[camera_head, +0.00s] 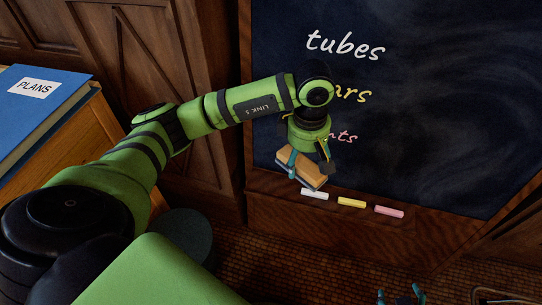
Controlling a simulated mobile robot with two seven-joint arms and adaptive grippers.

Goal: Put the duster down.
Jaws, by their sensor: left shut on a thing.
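The duster (307,168), a tan wooden block with a grey-blue felt side, is held tilted in my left gripper (308,160). The gripper's teal fingers are shut on it from either side. The duster is in front of the lower part of the blackboard (440,120), just above the left part of the wooden chalk ledge (420,195). I cannot tell whether it touches the ledge. Teal fingertips of my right gripper (401,296) show at the bottom edge, apart with nothing seen between them; the rest is out of frame.
A white chalk (315,194), a yellow chalk (352,202) and a pink chalk (389,211) lie on the ledge, the white one close to the duster. A blue PLANS book (40,105) lies on a wooden surface at left. The ledge's right part is clear.

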